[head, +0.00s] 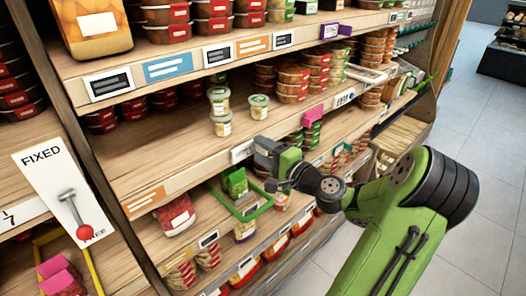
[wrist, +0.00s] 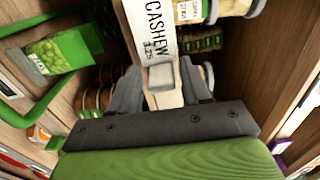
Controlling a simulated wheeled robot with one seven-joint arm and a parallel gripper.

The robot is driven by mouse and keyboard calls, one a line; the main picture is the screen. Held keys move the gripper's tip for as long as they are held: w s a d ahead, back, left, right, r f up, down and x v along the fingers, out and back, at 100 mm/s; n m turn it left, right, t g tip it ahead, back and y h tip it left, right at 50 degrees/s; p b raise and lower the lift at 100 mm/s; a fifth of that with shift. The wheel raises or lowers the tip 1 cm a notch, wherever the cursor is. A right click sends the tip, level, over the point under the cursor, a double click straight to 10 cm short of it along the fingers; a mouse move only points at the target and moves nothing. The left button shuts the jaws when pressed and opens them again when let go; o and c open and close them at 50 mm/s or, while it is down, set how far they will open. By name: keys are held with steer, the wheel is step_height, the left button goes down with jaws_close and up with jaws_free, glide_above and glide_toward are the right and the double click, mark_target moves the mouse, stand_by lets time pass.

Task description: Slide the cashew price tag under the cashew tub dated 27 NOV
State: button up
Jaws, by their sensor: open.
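The cashew price tag (wrist: 152,30), a white strip reading CASHEW and 3.25, runs along the shelf edge at the top middle of the wrist view. In the head view a white tag (head: 242,151) shows on the shelf edge just left of my gripper (head: 262,153). In the wrist view my gripper (wrist: 161,85) is open, with its fingers spread either side of the tag's near end. Tubs also show in the wrist view (wrist: 192,12). I cannot read their dates.
Stacks of brown tubs (head: 292,84) stand right of the pale tubs. A pink tag (head: 313,114) sticks out from the shelf edge to the right. A green-framed holder (head: 243,202) is below my gripper. The shelf board left of the tubs (head: 150,140) is clear.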

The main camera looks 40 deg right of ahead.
steer(key=shift+o, duration=0.4)
steer(key=shift+a, duration=0.35)
steer(key=shift+s+d, duration=0.1)
steer(key=shift+d, duration=0.05)
steer(key=s+p, duration=0.1)
steer(key=s, duration=1.4)
steer(key=shift+s, duration=0.3)
steer(key=shift+d, duration=0.1)
